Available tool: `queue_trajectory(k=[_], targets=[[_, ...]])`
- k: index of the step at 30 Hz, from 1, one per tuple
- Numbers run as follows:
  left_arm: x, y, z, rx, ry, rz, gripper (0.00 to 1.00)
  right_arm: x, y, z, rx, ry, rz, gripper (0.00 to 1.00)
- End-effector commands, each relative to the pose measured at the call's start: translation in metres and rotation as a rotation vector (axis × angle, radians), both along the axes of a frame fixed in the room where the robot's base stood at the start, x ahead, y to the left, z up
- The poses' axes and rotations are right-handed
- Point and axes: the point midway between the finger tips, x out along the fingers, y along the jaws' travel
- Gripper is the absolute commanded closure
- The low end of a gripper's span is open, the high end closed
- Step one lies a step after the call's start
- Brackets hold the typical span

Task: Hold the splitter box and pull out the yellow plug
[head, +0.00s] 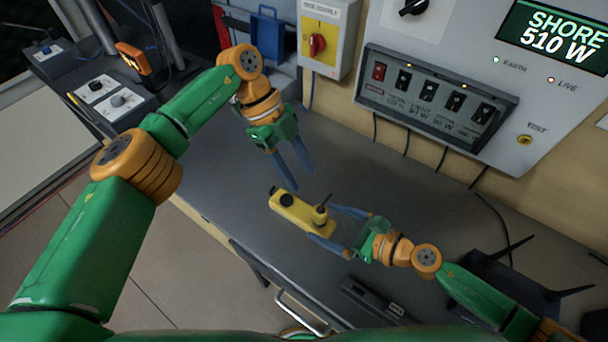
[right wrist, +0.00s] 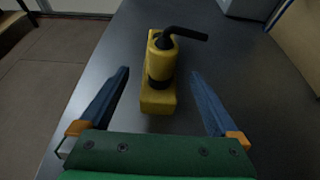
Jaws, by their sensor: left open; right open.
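The yellow splitter box (head: 290,207) lies on the dark worktop, in the middle of the head view. The yellow plug (head: 320,214) with its short black cable stub stands in the end of the box nearer my right gripper. In the right wrist view the plug (right wrist: 161,58) stands at the near end of the box (right wrist: 157,102). My right gripper (head: 330,223) is open, its blue fingers spread either side of the plug end, not visibly touching it. My left gripper (head: 290,180) is open and empty, fingers pointing down above the far end of the box.
A grey panel with a row of switches (head: 437,95) and a box with a red rotary switch (head: 317,44) are on the wall behind. A black device with antennas (head: 510,280) stands at right. A door handle (head: 302,312) is below the worktop's front edge.

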Motion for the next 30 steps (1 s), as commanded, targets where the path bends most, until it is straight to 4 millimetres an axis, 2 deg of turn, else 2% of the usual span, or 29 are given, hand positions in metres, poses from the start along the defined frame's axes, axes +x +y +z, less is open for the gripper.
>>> queue_trajectory(k=[9, 13, 20, 30], targets=[[0.000, 0.000, 0.000, 0.003, 0.002, 0.000, 0.50, 0.031, 0.042, -0.020, 0.003, -0.001, -0.001, 0.03], [-0.001, 0.000, 0.000, 0.002, 0.003, -0.001, 0.50, 0.036, 0.050, -0.024, 0.001, -0.002, 0.001, 0.03], [-0.001, 0.000, 0.000, 0.000, 0.002, -0.001, 0.50, 0.036, 0.050, -0.025, 0.000, -0.002, 0.002, 0.03], [-0.001, 0.000, 0.000, 0.000, 0.002, -0.001, 0.50, 0.036, 0.050, -0.025, 0.000, -0.001, 0.001, 0.94]])
